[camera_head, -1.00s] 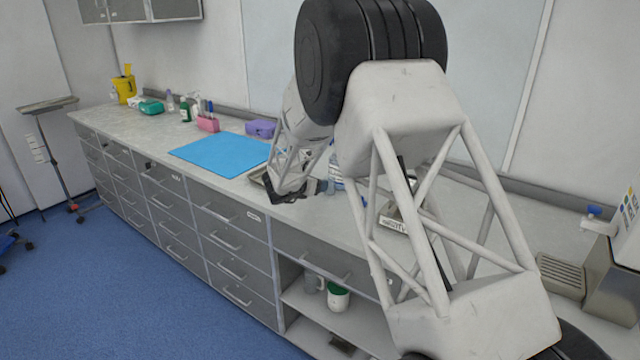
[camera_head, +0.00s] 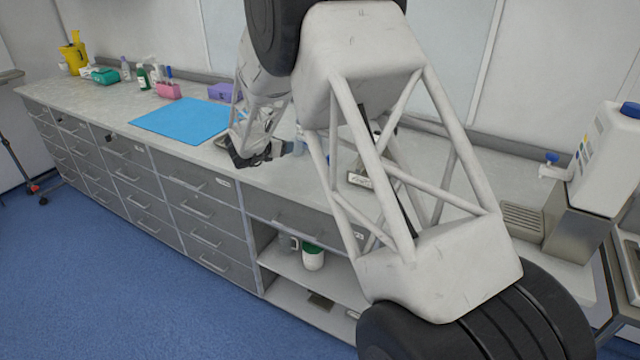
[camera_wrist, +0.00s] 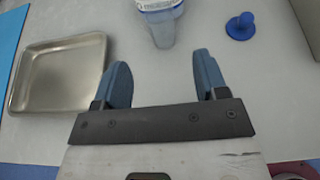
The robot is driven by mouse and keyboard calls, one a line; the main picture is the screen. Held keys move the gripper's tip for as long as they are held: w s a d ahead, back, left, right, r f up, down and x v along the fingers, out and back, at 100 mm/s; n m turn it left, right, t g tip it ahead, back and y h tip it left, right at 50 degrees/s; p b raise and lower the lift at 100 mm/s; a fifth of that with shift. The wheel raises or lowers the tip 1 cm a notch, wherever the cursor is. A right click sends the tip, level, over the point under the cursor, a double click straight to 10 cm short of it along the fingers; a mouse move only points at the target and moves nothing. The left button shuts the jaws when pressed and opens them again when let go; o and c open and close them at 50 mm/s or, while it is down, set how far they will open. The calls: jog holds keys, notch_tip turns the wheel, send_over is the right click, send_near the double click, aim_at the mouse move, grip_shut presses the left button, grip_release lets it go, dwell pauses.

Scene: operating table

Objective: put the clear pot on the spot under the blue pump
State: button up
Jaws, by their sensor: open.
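A clear pot (camera_wrist: 162,30) with a white and blue printed band shows at the top of the wrist view, its upper part cut off. My gripper (camera_wrist: 160,75) is open and empty, its two blue fingers pointing towards the pot, which stands just beyond the fingertips. In the head view my gripper (camera_head: 262,157) is low over the counter, and the pot (camera_head: 299,141) is mostly hidden behind my arm. The blue pump (camera_head: 552,158) is at the right, on a white spout by a metal stand. A slatted grate (camera_head: 522,220) lies below it on the counter.
A metal tray (camera_wrist: 62,75) lies left of my gripper. A blue knobbed object (camera_wrist: 240,27) stands at the right. A blue mat (camera_head: 182,121) covers the counter farther left. A white canister (camera_head: 606,160) sits on the metal stand. The counter (camera_head: 455,195) is clear before the grate.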

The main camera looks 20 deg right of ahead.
jog(key=s+a+r+n+t+y, duration=0.25)
jog(key=s+r+n+y, duration=0.45)
jog(key=r+n, duration=0.6)
jog(key=s+r+n+y, duration=0.3)
jog(key=s+r+n, duration=0.2)
jog(key=s+n, duration=0.65)
jog(key=s+d+f+n+g, duration=0.1)
jog(key=s+n, duration=0.5)
jog(key=s, duration=0.8)
jog(key=s+d+f+n+g, duration=0.1)
jog(key=s+d+n+g, duration=0.2)
jog(key=s, duration=1.2)
jog(key=s+d+f+n+g, duration=0.1)
jog(key=s+d+n+g, duration=0.2)
jog(key=s+n, duration=0.8)
jog(key=s+g, duration=0.2)
jog(key=s, duration=0.1)
jog(key=shift+s+f+h, duration=0.2)
jog(key=shift+s+h, duration=0.1)
jog(key=shift+h, duration=0.1)
